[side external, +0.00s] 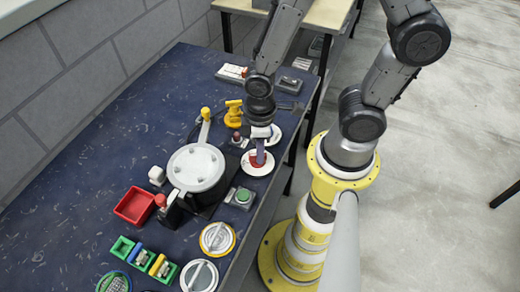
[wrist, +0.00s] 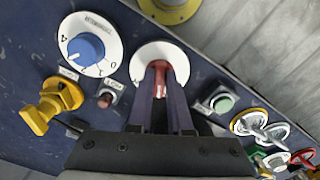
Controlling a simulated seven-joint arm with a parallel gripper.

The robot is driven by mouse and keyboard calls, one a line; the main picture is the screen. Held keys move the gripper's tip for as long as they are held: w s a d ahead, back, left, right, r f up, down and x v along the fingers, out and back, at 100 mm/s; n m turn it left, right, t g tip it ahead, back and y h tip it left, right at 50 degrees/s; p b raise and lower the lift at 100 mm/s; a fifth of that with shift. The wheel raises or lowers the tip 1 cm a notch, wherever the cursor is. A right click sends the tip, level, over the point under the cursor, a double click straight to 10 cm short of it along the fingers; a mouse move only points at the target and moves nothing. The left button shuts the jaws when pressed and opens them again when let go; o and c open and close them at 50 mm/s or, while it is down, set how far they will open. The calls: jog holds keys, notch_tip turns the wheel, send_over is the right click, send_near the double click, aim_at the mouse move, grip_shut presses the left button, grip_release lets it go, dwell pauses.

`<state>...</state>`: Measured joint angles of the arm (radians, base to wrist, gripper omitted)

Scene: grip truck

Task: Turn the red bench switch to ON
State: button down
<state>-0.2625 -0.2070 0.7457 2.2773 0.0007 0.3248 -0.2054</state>
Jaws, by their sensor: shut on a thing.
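The red bench switch (wrist: 159,70) is a red bar handle on a round white dial (wrist: 146,50). The white dial also shows in the side view (side external: 258,171), near the bench's right edge. My gripper (wrist: 160,92) points down at the dial, and its two dark fingers are shut on the red handle, one on each side. In the side view my gripper (side external: 262,152) covers most of the handle. In the wrist view the handle lies roughly along the picture's vertical. The dial's markings are too small or hidden to read.
A blue knob (wrist: 86,47) on a white dial is close by on the left in the wrist view. A yellow handle (wrist: 52,102), a small red button (wrist: 105,98) and a green button (wrist: 223,103) surround the switch. A white-lidded pot (side external: 197,166) and red bin (side external: 134,206) stand farther left.

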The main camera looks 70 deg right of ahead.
jog(key=m, duration=0.5)
jog(key=shift+a+m, duration=0.15)
jog(key=shift+m, duration=0.15)
jog(key=m, duration=0.5)
jog(key=shift+a+m, duration=0.15)
jog(key=shift+m, duration=0.15)
dwell(0.3)
jog(key=c, duration=0.8)
grip_release()
jog(key=shift+c, duration=0.2)
jog(key=shift+r, duration=0.1)
notch_tip(320, 180, up, 14)
